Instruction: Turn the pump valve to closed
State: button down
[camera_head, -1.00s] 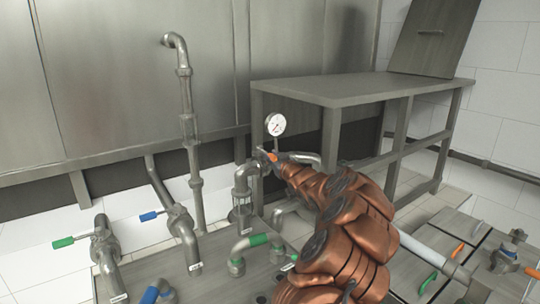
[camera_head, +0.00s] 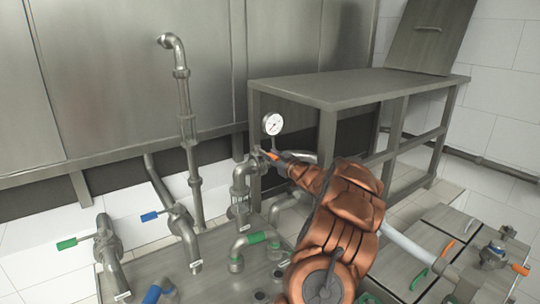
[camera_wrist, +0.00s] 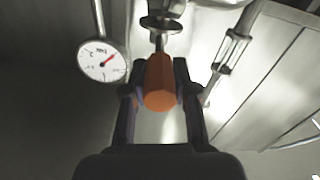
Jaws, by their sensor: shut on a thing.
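The pump valve has an orange handle (camera_wrist: 160,84), seen in the wrist view between my two fingers. My gripper (camera_wrist: 160,95) is shut on that orange handle, one finger on each side. The metal valve stem (camera_wrist: 160,40) shows just beyond the handle. In the head view the orange handle (camera_head: 268,154) is small, beside the pipe under the round gauge. My gripper (camera_head: 281,157) is there at the end of my copper-coloured arm, its fingers mostly too small to make out.
A white pressure gauge (camera_head: 272,124) stands just above the valve and shows close by in the wrist view (camera_wrist: 102,61). A metal table (camera_head: 340,88) is behind. Green (camera_head: 66,244) and blue (camera_head: 149,216) handled valves stand to the left.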

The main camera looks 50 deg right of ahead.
jog(key=shift+s+d+f, duration=0.3)
jog(key=shift+s+f, duration=0.05)
jog(key=c, duration=1)
grip_release()
jog(key=shift+s+d, duration=0.1)
jog(key=shift+c, duration=0.2)
jog(key=shift+o, duration=0.7)
jog(key=shift+w+a, duration=0.2)
jog(key=shift+a, duration=0.05)
jog(key=shift+s, duration=0.1)
jog(key=s+a, duration=0.2)
jog(key=s, duration=0.9)
jog(key=shift+s, duration=0.3)
jog(key=shift+w+a+r, duration=0.1)
